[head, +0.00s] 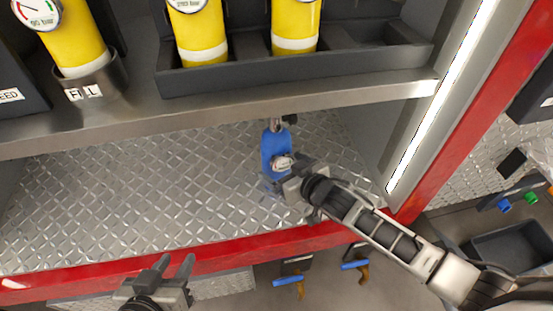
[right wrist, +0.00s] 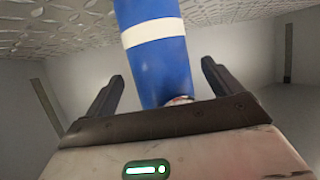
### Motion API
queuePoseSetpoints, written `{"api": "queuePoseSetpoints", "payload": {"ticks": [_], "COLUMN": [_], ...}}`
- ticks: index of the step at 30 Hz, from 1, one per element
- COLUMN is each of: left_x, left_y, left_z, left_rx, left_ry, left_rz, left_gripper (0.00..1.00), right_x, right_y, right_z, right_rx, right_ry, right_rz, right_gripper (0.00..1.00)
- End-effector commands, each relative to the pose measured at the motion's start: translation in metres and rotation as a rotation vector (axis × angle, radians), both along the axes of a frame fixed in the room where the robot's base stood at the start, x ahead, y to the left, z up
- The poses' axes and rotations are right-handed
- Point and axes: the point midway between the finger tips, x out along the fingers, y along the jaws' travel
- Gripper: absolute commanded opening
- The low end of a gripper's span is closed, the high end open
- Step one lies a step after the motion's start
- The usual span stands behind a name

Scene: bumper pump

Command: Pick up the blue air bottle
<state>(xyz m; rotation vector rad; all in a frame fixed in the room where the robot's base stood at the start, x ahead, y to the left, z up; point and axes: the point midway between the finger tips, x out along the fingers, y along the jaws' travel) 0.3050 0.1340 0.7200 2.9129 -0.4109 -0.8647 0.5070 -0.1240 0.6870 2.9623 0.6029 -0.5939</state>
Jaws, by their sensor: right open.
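The blue air bottle (head: 275,146) stands on the diamond-plate shelf floor (head: 150,190), beneath the upper shelf, with a metal valve at its top. In the right wrist view the blue bottle (right wrist: 158,55), with a white band, lies between the two fingers of my right gripper (right wrist: 165,85). They are apart, with a gap on each side of the bottle. In the head view my right gripper (head: 285,172) is at the bottle's lower part and hides some of it. My left gripper (head: 175,265) is open and empty in front of the red edge.
Yellow bottles (head: 197,35) stand in a dark rack (head: 300,70) on the upper shelf (head: 230,105), above the blue bottle. A lit strip (head: 440,100) and red frame (head: 480,95) bound the right side. The lower shelf floor left of the bottle is clear.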

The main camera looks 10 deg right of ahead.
Motion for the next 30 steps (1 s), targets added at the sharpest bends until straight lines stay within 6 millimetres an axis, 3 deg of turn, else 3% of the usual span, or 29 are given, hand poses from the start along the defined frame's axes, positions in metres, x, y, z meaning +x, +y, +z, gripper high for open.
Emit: {"api": "queuePoseSetpoints", "payload": {"ticks": [3, 11, 18, 21, 30], "left_x": [-0.0003, -0.0014, -0.0016, -0.0016, -0.0001], "left_y": [-0.0004, -0.0004, -0.0002, -0.0002, -0.0001], "left_z": [0.0003, 0.0007, -0.0004, -0.0009, 0.0003], "left_rx": [-0.005, -0.007, -0.007, -0.005, -0.005], "left_ry": [-0.004, -0.001, 0.000, 0.001, -0.002], "left_rz": [0.001, 0.003, 0.003, 0.003, 0.003], "left_gripper": [0.36, 0.36, 0.36, 0.36, 0.36], "right_x": [0.0097, 0.0110, 0.0108, 0.0108, 0.0145], "right_y": [0.0040, 0.0044, 0.0043, 0.0043, 0.0062], "right_z": [-0.0050, -0.0053, -0.0053, -0.0052, 0.0033], "right_rx": [-0.001, -0.001, -0.001, -0.001, 0.006], "right_ry": [0.000, 0.001, 0.001, 0.001, -0.014], "right_rz": [0.000, 0.000, 0.000, 0.000, 0.003], "right_gripper": [0.91, 0.91, 0.24, 0.00, 0.00]}}
